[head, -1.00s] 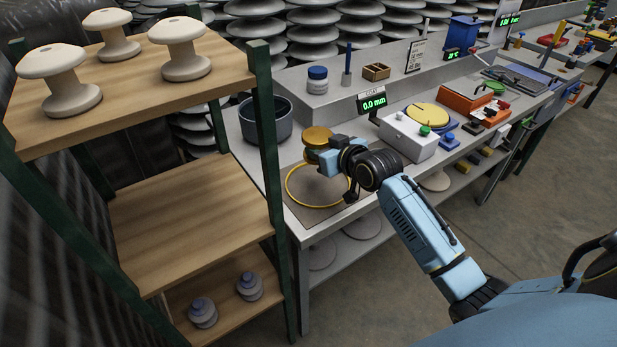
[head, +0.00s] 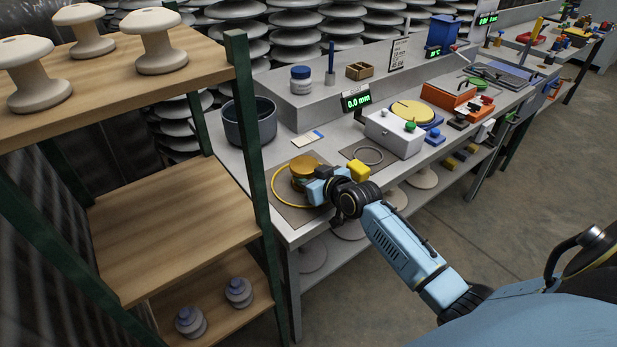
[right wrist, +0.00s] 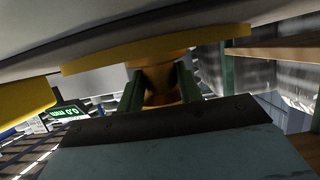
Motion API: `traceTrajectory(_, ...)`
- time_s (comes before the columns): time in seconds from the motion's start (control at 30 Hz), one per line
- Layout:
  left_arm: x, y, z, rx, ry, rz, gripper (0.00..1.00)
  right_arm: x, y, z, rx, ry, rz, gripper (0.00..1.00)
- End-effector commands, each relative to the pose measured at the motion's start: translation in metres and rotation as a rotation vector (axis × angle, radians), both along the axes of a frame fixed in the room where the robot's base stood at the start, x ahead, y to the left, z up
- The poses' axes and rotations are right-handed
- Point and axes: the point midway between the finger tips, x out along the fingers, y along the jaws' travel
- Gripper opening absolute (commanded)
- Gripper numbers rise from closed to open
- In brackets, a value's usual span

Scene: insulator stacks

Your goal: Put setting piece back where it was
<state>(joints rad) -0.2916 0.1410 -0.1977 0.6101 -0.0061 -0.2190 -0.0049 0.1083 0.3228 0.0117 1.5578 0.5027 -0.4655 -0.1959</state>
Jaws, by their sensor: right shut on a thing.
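The gold, round setting piece (head: 302,166) is at the near left end of the bench, over or on the dark mat with the yellow ring (head: 279,193). My right gripper (head: 316,186) is beside it, shut on it. In the right wrist view the green fingers of my right gripper (right wrist: 160,92) stand on both sides of the piece's narrow stem, with its wide yellow flange (right wrist: 155,50) across the view. The arm hides the piece's lower part, so I cannot tell whether it touches the mat. My left gripper is not in view.
A dark bowl (head: 249,122) stands behind the mat. A white box (head: 394,134) with a green knob, a grey ring (head: 368,155) and a yellow block (head: 359,171) are to the right. A wooden shelf (head: 170,215) with pale insulators stands close on the left.

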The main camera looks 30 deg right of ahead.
Motion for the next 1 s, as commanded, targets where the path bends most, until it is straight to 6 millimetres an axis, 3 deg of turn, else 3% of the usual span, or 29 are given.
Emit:
traceTrajectory(0.13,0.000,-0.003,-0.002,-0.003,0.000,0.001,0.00,0.001,0.000,-0.002,0.000,-0.003,-0.001,0.00)
traceTrajectory(0.17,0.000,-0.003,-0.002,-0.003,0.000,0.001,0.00,0.000,0.000,-0.003,0.000,0.000,0.000,0.39)
traceTrajectory(0.3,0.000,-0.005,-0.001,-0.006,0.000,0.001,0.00,0.000,0.000,-0.003,0.000,0.001,0.000,0.57)
traceTrajectory(0.67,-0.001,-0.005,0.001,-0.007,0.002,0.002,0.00,-0.002,0.000,0.002,0.000,0.001,0.000,0.57)
traceTrajectory(1.0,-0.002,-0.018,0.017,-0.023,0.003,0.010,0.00,-0.058,-0.004,0.023,-0.002,0.002,0.001,0.57)
